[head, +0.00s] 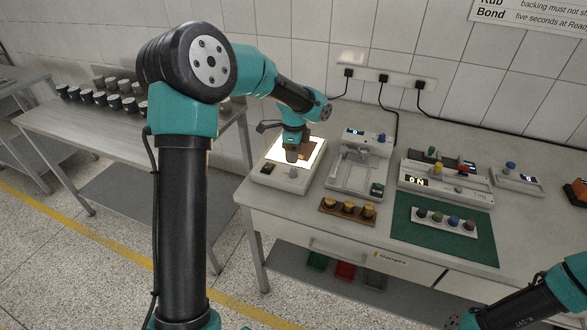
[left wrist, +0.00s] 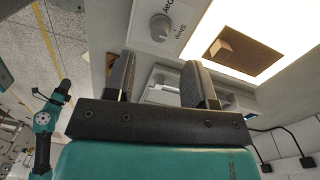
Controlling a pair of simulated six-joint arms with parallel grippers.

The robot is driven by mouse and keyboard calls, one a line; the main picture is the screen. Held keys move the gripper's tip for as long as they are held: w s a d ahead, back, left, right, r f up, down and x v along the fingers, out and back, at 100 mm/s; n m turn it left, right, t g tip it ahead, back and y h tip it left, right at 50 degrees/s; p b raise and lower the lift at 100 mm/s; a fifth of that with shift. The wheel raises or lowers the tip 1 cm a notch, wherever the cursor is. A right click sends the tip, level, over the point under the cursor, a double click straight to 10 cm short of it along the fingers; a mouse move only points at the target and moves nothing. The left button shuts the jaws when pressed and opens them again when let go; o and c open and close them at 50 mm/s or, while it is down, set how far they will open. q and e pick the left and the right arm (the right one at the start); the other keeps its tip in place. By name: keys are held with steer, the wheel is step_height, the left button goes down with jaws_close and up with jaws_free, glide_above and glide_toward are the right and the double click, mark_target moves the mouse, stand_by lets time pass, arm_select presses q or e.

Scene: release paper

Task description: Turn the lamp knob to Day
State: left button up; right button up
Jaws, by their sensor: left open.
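The lamp is a white box (head: 265,181) with a brightly lit panel, at the left end of the bench. In the left wrist view its pale round knob (left wrist: 160,27) sits beside the lit panel (left wrist: 278,30), with the words "Day" and "Shop" printed next to it. Which word the knob points to I cannot tell. My left gripper (head: 292,157) is over the lamp, pointing down. In the left wrist view its two dark fingers (left wrist: 160,80) are apart with nothing held between them, and the knob is beyond them.
A brown piece (left wrist: 232,45) lies on the lit panel. A white device (head: 350,180) stands right of the lamp, with a brown tray of knobs (head: 347,209) in front. A green mat (head: 420,246) lies further right. My right arm is at the lower right.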

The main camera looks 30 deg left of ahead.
mark_target(294, 169)
arm_select(q)
step_height(294, 169, down, 7)
steer(key=shift+s+r, duration=0.1)
steer(key=shift+s, duration=0.05)
steer(key=shift+c, duration=0.3)
steer(key=c, duration=0.9)
steer(key=shift+o, duration=0.2)
